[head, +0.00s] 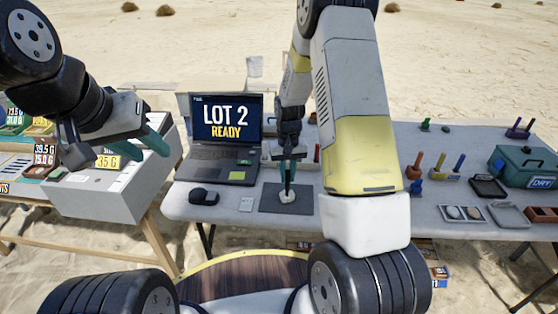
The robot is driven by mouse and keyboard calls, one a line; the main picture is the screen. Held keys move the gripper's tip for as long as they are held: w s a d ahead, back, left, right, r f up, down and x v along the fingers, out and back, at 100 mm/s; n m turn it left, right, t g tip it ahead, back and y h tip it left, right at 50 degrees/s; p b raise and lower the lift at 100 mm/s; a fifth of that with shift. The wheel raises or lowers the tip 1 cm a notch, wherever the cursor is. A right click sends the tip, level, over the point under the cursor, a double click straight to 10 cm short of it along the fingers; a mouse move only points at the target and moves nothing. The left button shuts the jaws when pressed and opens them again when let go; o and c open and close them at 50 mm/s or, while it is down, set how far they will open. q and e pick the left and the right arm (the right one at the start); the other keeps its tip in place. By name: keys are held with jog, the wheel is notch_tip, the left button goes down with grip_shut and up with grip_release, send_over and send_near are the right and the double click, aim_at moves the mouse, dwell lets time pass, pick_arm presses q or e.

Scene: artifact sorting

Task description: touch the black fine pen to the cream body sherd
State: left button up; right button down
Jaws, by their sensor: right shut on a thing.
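The cream body sherd (287,196) lies on a dark grey mat (268,204) in front of the laptop. My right gripper (288,178) points down over the sherd, shut on a thin dark object that I take for the black fine pen (287,187). The pen is mostly hidden between the fingers. Its lower end is at or just above the sherd; contact is too small to tell. My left gripper (108,160) is open and empty, above a grey box at the left.
A laptop (226,125) reading "LOT 2 READY" stands behind the mat. A black mouse (204,196) and a small grey card (246,204) lie to the left. Trays, upright coloured tools and a green "DRY" box (524,165) fill the right. My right arm hides the table's middle.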

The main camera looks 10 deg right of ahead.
jog(key=shift+f, duration=0.45)
dwell(1.1)
jog(key=shift+r, duration=0.1)
jog(key=shift+r, duration=3.9)
